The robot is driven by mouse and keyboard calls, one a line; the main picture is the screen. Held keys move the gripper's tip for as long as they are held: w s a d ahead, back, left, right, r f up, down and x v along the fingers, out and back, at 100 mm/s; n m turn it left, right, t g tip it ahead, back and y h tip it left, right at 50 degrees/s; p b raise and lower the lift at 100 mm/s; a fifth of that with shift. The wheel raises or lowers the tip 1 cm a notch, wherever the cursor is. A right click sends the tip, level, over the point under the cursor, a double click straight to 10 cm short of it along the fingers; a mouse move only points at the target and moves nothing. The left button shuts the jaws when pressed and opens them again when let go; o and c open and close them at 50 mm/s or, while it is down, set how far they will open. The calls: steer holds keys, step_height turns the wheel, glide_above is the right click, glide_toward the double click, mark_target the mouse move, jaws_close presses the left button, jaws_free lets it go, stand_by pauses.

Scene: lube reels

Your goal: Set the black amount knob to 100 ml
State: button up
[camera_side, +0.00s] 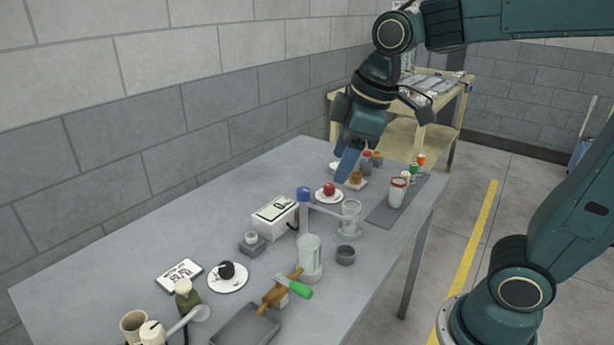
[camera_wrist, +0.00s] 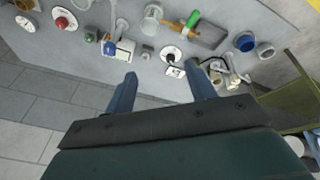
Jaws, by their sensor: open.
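The black amount knob (camera_side: 227,270) sits on a white round dial plate (camera_side: 225,286) at the front left of the grey table. In the wrist view the black knob (camera_wrist: 171,56) shows on its white plate, beyond my fingertips. The marks on the dial are too small to read. My gripper (camera_side: 347,168) is raised over the far part of the table, well apart from the black knob. Its two blue fingers (camera_wrist: 160,84) are spread and hold nothing in the wrist view.
A red knob (camera_side: 329,189) on a white dial and a white display box (camera_side: 272,214) stand beyond the black knob. The table's left strip is clear.

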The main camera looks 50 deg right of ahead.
steer(key=w+a+f+n+g, duration=0.15)
steer(key=w+n, duration=0.25)
steer(key=w, duration=0.4)
steer(key=n+g, duration=0.2)
steer(key=n, duration=0.8)
glide_above(227, 264)
step_height(227, 264, down, 15)
steer(key=shift+a+f, duration=0.1)
steer(key=shift+f, duration=0.1)
steer(key=shift+f, duration=0.1)
steer(key=shift+f, duration=6.75)
steer(key=c, duration=1)
steer(key=shift+o, duration=0.2)
